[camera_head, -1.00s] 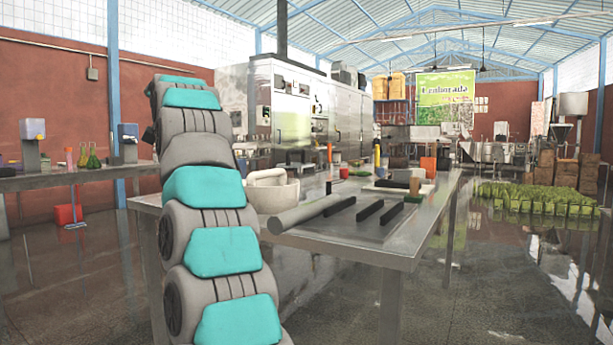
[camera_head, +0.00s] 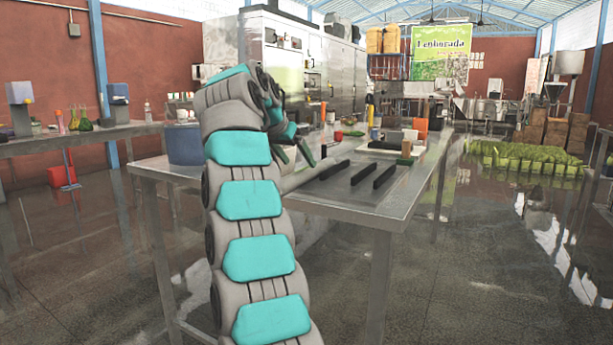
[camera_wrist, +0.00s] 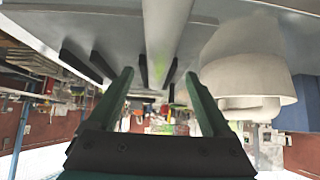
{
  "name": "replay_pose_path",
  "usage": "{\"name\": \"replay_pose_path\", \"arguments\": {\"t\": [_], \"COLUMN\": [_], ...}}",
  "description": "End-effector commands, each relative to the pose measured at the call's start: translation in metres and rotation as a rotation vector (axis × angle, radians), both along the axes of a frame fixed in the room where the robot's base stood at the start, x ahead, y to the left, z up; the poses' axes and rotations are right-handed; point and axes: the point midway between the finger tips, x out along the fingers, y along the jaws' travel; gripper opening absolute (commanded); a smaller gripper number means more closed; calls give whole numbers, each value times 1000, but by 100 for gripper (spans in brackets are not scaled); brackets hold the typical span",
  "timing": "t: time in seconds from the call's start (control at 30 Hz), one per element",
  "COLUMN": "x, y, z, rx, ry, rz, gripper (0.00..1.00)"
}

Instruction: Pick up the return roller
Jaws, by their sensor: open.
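The return roller appears to be the long, smooth grey cylinder lying on the metal table. In the head view the roller (camera_head: 296,181) shows only in part, beside my arm and under my gripper (camera_head: 295,156). In the wrist view the roller (camera_wrist: 165,28) runs from the top edge down between my fingers. My gripper (camera_wrist: 159,74) is open, its green fingers spread and empty. It is above the table, and I see no contact with the roller.
A white pot (camera_wrist: 245,62) stands close to the roller in the wrist view. A blue container (camera_head: 185,146) is at the table's left. A white board (camera_head: 382,146) and small items stand farther back.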

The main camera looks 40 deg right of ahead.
Motion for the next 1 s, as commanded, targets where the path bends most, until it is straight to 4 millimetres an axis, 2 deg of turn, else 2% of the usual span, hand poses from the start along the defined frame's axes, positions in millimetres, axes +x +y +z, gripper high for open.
{"name": "replay_pose_path", "arguments": {"t": [0.27, 0.6, 0.83, 0.87, 1.0], "x": [4, 14, 15, 15, 15], "y": [-9, -36, -39, -39, -39], "z": [-12, -40, -43, -42, -43], "rx": [2, 2, 1, 1, 1], "ry": [0, 0, -3, -3, -3], "rz": [4, 4, 3, 3, 3], "gripper": [84, 84, 84, 82, 67]}}
